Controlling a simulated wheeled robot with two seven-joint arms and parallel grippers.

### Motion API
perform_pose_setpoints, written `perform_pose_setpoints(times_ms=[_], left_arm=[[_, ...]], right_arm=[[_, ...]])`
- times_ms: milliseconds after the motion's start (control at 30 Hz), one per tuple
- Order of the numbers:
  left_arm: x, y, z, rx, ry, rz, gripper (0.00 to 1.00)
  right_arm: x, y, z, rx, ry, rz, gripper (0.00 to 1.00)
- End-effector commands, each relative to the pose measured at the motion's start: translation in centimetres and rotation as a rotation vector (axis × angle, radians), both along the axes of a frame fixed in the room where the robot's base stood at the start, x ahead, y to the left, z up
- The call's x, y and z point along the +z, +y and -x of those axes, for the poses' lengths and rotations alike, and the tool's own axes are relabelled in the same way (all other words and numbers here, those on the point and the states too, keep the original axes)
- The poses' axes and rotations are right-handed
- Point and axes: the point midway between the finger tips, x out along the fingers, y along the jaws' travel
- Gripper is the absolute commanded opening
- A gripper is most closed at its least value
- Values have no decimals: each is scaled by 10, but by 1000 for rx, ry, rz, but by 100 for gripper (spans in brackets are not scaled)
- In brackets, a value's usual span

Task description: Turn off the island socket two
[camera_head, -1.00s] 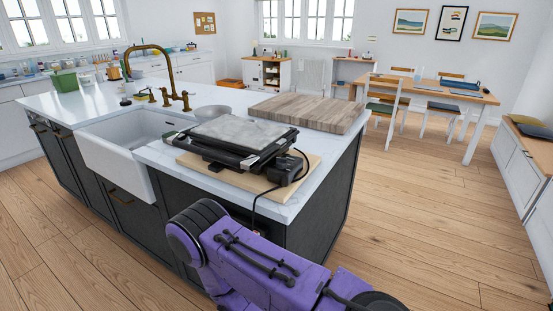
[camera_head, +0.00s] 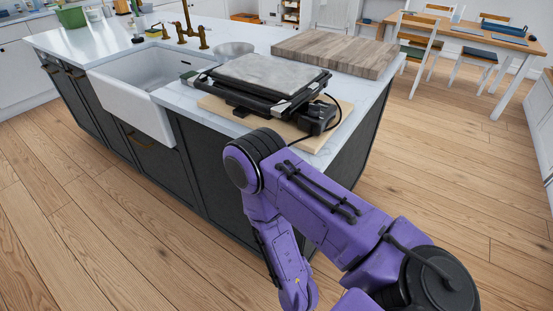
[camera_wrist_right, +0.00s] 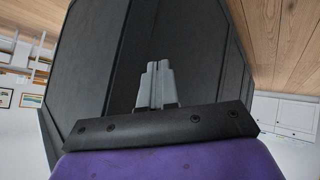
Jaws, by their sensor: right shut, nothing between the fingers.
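The island (camera_head: 185,165) has dark panels and a white marble top. Its dark panelling also fills the middle of the right wrist view (camera_wrist_right: 205,55), which appears upside down. No island socket can be made out in either view; my purple right arm covers part of the island's near end. A black grill appliance (camera_head: 265,85) with a grey slab on top stands on the counter, and its black cord drops behind my arm. My right gripper (camera_wrist_right: 158,66) is shut and empty, pointing at the dark panelling. Contact cannot be told. My left gripper is out of view.
A white sink (camera_head: 140,110) with a brass tap (camera_head: 187,30) is set in the island. A wooden board (camera_head: 338,52) lies behind the grill. A dining table (camera_head: 470,35) with chairs stands at the back right. The wooden floor (camera_head: 440,150) right of the island is clear.

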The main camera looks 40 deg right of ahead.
Motion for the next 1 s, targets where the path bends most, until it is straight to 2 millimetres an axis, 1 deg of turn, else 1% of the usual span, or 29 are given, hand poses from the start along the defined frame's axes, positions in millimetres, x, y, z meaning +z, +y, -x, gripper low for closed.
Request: perform_pose_setpoints(times_ms=[33,67,100,167,200,267,300,400,500,600,700,1000], left_arm=[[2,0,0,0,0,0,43],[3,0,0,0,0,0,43],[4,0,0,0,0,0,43],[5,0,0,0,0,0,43],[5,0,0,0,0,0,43],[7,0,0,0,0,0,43],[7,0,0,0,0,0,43],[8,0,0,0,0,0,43],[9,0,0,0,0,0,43],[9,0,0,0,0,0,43],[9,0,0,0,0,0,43],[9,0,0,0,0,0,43]], right_arm=[[18,7,-33,64,-62,143,0],[30,10,-49,93,-85,248,0],[47,16,-68,114,-106,389,0],[74,25,-88,112,-106,597,0],[92,32,-96,90,-85,726,0],[115,44,-101,36,-21,895,0],[129,52,-101,-7,39,986,0],[153,72,-92,-113,214,1135,0],[166,87,-80,-183,369,1198,0],[171,95,-73,-214,456,1219,0],[173,96,-70,-224,484,1223,0],[173,94,-72,-217,480,1225,0]])
